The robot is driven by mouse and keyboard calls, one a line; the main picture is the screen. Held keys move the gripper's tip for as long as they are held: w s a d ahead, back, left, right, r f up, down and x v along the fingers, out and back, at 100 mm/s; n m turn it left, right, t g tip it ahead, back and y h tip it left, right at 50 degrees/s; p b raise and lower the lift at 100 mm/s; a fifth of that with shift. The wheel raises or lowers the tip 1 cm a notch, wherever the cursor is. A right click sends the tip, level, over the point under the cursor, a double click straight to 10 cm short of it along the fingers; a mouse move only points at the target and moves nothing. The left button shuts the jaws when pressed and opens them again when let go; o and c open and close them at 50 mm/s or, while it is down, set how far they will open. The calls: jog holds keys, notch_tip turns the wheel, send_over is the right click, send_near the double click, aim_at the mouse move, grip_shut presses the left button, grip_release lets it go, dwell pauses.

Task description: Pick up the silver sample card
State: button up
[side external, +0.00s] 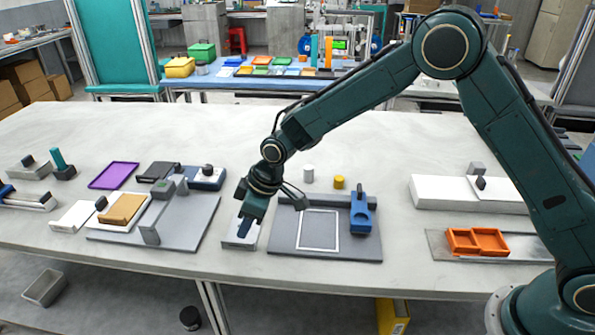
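A pale silver-grey flat piece (238,243) lies on the table left of centre, partly hidden by my gripper; it may be the silver sample card, but I cannot tell for sure. My gripper (246,226) points down right over this piece, its dark blue fingertips at or just above it. I cannot tell whether they touch it, or whether the fingers are open or shut.
Right of my gripper lies a dark grey board (355,248) with a white-outlined square and a blue fixture (361,213). A grey stand (150,232) is close on the left. A purple tray (114,175) and an orange tray (476,241) lie farther off.

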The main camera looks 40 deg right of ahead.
aim_at(237, 241)
jog(key=shift+w+a+f, duration=0.15)
jog(key=shift+a+f, duration=0.05)
jog(key=shift+f, duration=0.45)
jog(key=shift+x, duration=2.6)
grip_shut()
